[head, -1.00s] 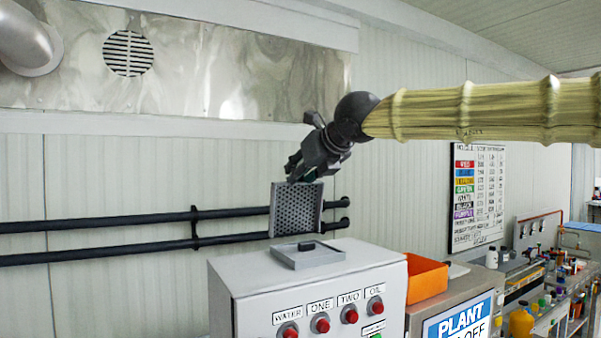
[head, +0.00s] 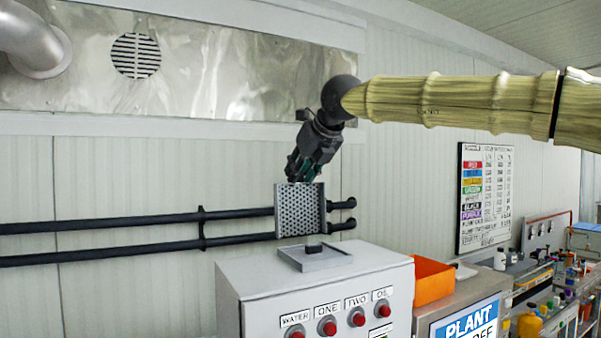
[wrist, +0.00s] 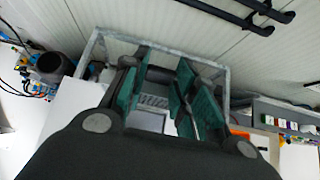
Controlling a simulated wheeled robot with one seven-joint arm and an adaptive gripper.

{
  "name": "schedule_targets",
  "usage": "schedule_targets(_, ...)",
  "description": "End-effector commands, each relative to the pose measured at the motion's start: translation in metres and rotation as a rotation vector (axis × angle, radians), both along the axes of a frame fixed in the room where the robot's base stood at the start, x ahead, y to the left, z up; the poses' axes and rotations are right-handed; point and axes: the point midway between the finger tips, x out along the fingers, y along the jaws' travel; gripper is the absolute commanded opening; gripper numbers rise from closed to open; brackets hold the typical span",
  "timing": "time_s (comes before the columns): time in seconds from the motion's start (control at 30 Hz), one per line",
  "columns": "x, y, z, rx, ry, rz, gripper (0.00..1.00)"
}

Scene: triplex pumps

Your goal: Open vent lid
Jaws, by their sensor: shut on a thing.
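A grey framed perforated panel (head: 300,212) stands nearly upright above the back of a light grey control box (head: 315,280). My gripper (head: 302,180) reaches down to the panel's top edge and is shut on it. A flat grey square piece (head: 315,262) with a small black handle lies on top of the box, in front of the panel. In the wrist view, the green-padded fingers of my gripper (wrist: 175,90) show, with the grey frame (wrist: 165,50) around them. The exact contact is partly hidden. I cannot tell whether the panel is hinged to the box.
Black pipes (head: 120,220) run along the wall behind the panel. An orange bin (head: 432,281) stands right of the box. A cluttered bench (head: 560,290) with bottles is at the far right. The air left of the panel is clear.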

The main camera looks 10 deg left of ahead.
Motion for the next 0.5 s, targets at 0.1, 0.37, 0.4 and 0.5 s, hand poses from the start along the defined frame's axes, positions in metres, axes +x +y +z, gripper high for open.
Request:
schedule_targets(0.1, 0.0002, -0.0011, 0.0044, 0.004, -0.006, -0.001, 0.0)
schedule_targets(0.37, 0.0002, -0.0011, 0.0038, 0.003, -0.005, -0.001, 0.5)
schedule_targets(0.4, 0.0001, -0.0009, 0.0032, 0.003, -0.004, -0.001, 0.5)
schedule_targets(0.5, 0.0, -0.0006, 0.0023, 0.002, -0.003, -0.001, 0.5)
